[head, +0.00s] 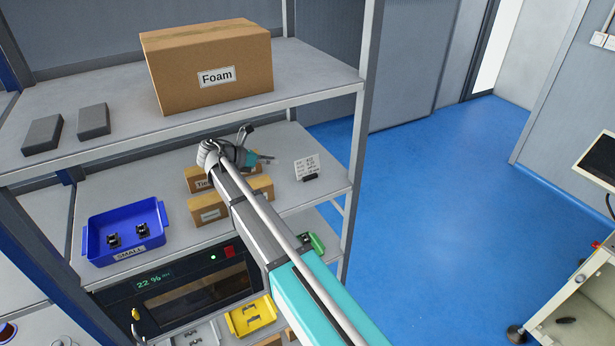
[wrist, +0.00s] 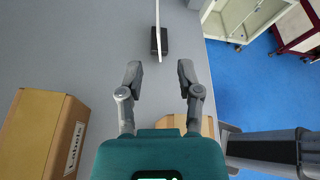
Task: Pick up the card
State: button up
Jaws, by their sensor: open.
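The white card (head: 306,166) with printed text stands upright in a small black holder (head: 310,178) on the middle shelf, near its right end. In the wrist view the card (wrist: 158,20) is seen edge-on as a thin white strip above the black holder (wrist: 159,41). My gripper (head: 259,146) is open and empty, to the left of the card in the head view and apart from it. In the wrist view the card and holder lie ahead of the gap between my fingertips (wrist: 160,70).
Cardboard boxes (head: 248,192) stand beneath my arm on the middle shelf (head: 286,150). A blue bin (head: 98,240) is at left. The upper shelf (head: 310,68) holds a Foam box (head: 212,58) and grey blocks. A shelf post (head: 364,100) stands at right, with blue floor beyond.

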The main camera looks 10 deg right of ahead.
jog(key=b, duration=0.2)
send_near(308, 168)
jog(key=shift+w+d+r, duration=0.1)
jog(key=shift+w+d, duration=0.15)
jog(key=shift+d, duration=0.35)
jog(key=shift+w+d+r, duration=0.1)
jog(key=shift+w+d, duration=0.1)
jog(key=shift+d, duration=0.4)
jog(key=shift+d+f, duration=0.1)
jog(key=shift+d, duration=0.45)
jog(key=shift+s+f, duration=0.1)
